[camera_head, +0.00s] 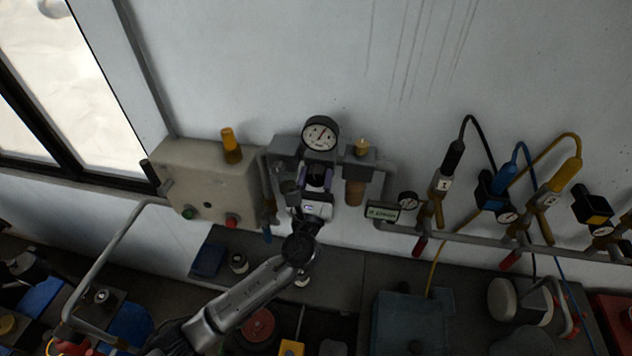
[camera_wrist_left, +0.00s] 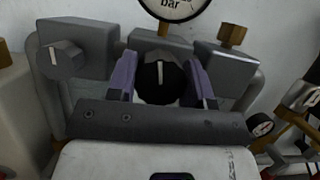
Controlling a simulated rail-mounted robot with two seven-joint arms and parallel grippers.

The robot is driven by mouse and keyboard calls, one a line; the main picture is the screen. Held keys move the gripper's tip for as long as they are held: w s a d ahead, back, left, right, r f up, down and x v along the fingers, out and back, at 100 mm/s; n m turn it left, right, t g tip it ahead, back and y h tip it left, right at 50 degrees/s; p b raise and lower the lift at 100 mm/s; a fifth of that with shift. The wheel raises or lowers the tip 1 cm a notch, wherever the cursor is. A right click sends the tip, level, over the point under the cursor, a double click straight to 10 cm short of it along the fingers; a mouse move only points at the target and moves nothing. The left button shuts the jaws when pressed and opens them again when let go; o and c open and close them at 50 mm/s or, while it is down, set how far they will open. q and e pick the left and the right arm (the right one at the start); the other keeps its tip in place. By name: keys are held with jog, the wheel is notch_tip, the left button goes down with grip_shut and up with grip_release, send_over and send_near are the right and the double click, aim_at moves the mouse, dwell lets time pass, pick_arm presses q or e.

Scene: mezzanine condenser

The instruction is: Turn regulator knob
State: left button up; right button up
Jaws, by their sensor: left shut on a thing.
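The regulator knob (camera_wrist_left: 160,76) is black and round with a pale pointer line, and sits below the pressure gauge in the left wrist view. The pointer line looks close to upright there. My left gripper (camera_wrist_left: 161,64) has one purple-lined finger on each side of the knob and is shut on it. In the head view my left gripper (camera_head: 317,180) is at the regulator under the gauge, and its fingers hide much of the knob. My right gripper is not in view.
A beige box (camera_head: 205,180) with green and red buttons is left of the regulator. A brass-topped fitting (camera_head: 361,147) is close on the right. Pipes with black, blue and yellow hoses (camera_head: 575,140) run further right. The bench below is cluttered.

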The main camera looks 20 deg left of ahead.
pick_arm(q)
jog(key=n+y+b, duration=0.2)
jog(key=n, duration=0.2)
jog(key=shift+f+n+g, duration=0.1)
jog(key=shift+n+g, duration=0.2)
jog(key=shift+g, duration=0.1)
jog(key=shift+n+g+y+b, duration=0.35)
jog(key=shift+n+y, duration=0.45)
jog(key=shift+n, duration=0.7)
jog(key=o, duration=0.9)
jog(key=b+v, duration=0.3)
jog(key=v, duration=1)
jog(key=shift+s+d+b, duration=0.15)
jog(key=shift+s+b, duration=0.15)
jog(key=shift+s, duration=0.1)
